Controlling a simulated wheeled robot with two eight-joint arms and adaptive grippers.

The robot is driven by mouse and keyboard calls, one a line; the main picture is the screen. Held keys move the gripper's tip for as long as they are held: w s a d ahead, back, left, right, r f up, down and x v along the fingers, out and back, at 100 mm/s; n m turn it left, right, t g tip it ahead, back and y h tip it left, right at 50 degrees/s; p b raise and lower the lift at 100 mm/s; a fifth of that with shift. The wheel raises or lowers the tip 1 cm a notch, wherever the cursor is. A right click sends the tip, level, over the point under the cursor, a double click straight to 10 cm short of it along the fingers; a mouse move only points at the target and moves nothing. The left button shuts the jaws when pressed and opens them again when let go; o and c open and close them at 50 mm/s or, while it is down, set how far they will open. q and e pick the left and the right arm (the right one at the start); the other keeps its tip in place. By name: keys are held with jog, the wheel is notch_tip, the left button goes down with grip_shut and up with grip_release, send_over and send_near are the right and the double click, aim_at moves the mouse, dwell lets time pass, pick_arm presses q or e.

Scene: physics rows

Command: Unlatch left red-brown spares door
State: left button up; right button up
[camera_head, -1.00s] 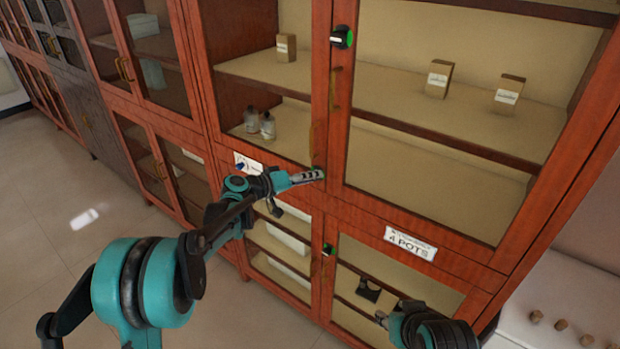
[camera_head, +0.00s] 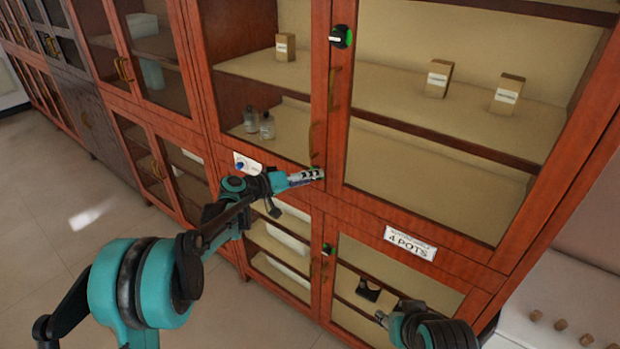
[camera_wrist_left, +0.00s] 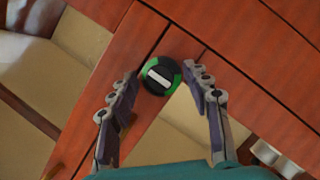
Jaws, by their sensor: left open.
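The red-brown cabinet has an upper left glass door (camera_head: 322,80) with a brass handle beside the centre seam. A round latch with a black knob, white bar and green rim (camera_wrist_left: 159,75) lies just beyond and between my left fingertips in the left wrist view. In the head view, only a green bit of this latch shows by the fingertips. My left gripper (camera_head: 322,175) is open, its fingers apart around empty space; it also shows in the left wrist view (camera_wrist_left: 166,90). My right gripper (camera_head: 381,316) is at the lower right, its fingers mostly unclear.
Similar latches sit higher (camera_head: 342,37) and lower (camera_head: 328,249) on the cabinet. A "4 POTS" label (camera_head: 410,243) is on the right rail. Another label (camera_head: 247,163) is left of my left gripper. Small boxes (camera_head: 438,78) and bottles (camera_head: 267,125) stand behind glass. Floor is clear at left.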

pick_arm(q)
jog(key=v, duration=1.1)
jog(key=shift+s, duration=0.2)
jog(key=shift+a+r, duration=0.1)
jog(key=s+f+g+y, duration=0.25)
jog(key=s+y, duration=0.35)
jog(key=s, duration=1.2)
jog(key=s+a+f+y, duration=0.3)
jog(key=s+a, duration=0.1)
jog(key=s, duration=0.3)
jog(key=s+a+f+y, duration=0.3)
jog(key=s+a, duration=0.1)
jog(key=s, duration=0.4)
jog(key=shift+a+f+n+t, duration=0.25)
jog(key=shift+f+n+t, duration=0.1)
jog(key=shift+f+n, duration=0.05)
